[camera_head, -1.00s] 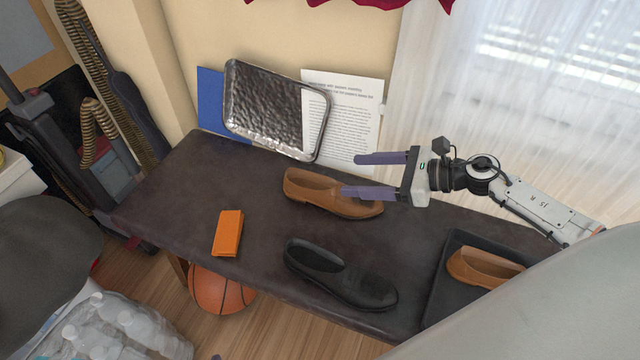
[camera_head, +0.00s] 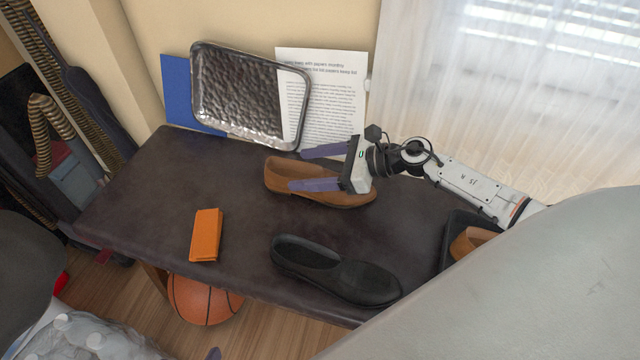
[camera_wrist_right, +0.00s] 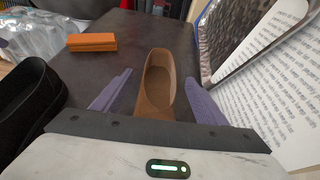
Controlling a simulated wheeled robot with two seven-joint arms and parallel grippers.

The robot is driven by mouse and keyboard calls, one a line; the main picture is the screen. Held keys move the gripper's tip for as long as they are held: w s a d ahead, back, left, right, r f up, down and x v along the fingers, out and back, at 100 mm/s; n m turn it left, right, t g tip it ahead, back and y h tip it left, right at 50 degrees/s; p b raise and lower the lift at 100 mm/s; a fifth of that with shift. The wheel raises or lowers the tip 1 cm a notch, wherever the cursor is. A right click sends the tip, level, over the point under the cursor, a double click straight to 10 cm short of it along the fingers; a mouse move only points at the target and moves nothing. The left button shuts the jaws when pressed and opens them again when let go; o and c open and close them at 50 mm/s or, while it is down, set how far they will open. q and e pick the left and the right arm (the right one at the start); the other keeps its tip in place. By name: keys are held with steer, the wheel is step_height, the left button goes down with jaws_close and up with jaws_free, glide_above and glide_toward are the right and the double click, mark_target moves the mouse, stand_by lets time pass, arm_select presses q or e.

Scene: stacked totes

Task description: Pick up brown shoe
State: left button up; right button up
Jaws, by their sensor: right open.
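A brown shoe (camera_head: 277,179) lies on the dark table, its opening to the left and its toe under my right gripper. My right gripper (camera_head: 296,169) is open, its two purple fingers reaching left above the shoe. In the right wrist view the brown shoe (camera_wrist_right: 158,85) sits between the spread fingers (camera_wrist_right: 161,66), with a gap on each side. I see no grip on it. A second brown shoe (camera_head: 470,241) lies in a dark tray (camera_head: 449,236) at the right, mostly hidden by my arm.
A black shoe (camera_head: 335,270) and an orange box (camera_head: 205,235) lie on the table (camera_head: 150,190). A metal tray (camera_head: 250,95), a paper sheet (camera_head: 335,100) and a blue folder (camera_head: 185,90) lean on the wall behind. A basketball (camera_head: 203,300) is below.

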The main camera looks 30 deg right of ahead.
steer(key=shift+x, duration=1.45)
steer(key=c, duration=1.3)
steer(key=shift+r, duration=0.2)
